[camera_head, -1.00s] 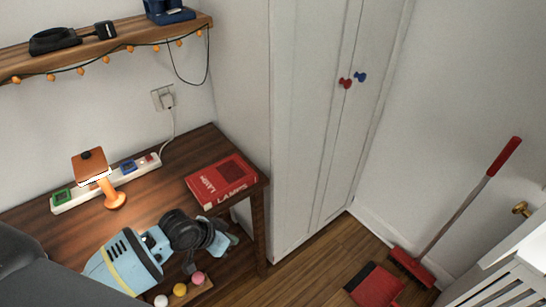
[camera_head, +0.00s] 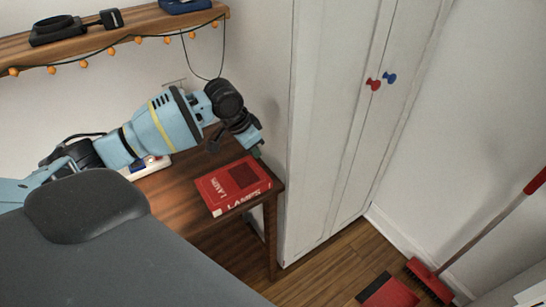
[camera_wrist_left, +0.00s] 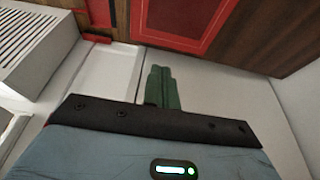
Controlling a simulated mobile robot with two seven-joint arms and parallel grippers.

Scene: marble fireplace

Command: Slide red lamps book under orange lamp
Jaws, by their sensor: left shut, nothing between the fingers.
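The red LAMPS book (camera_head: 232,187) lies flat near the right end of the wooden desk (camera_head: 170,190), its spine facing front. My left gripper (camera_head: 256,151) is shut and empty, above the desk's back right, beyond the book's far edge and apart from it. In the left wrist view its green fingers (camera_wrist_left: 163,88) are together, with part of the red book (camera_wrist_left: 185,25) beyond them at the top. The orange lamp is hidden, apparently behind my left arm. My right gripper is not in view.
A power strip (camera_head: 150,165) shows partly under my arm. A shelf with a string of orange lights (camera_head: 83,64) runs above. A white wardrobe (camera_head: 325,130) stands right of the desk. A red broom (camera_head: 430,280) and dustpan (camera_head: 388,292) are at lower right.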

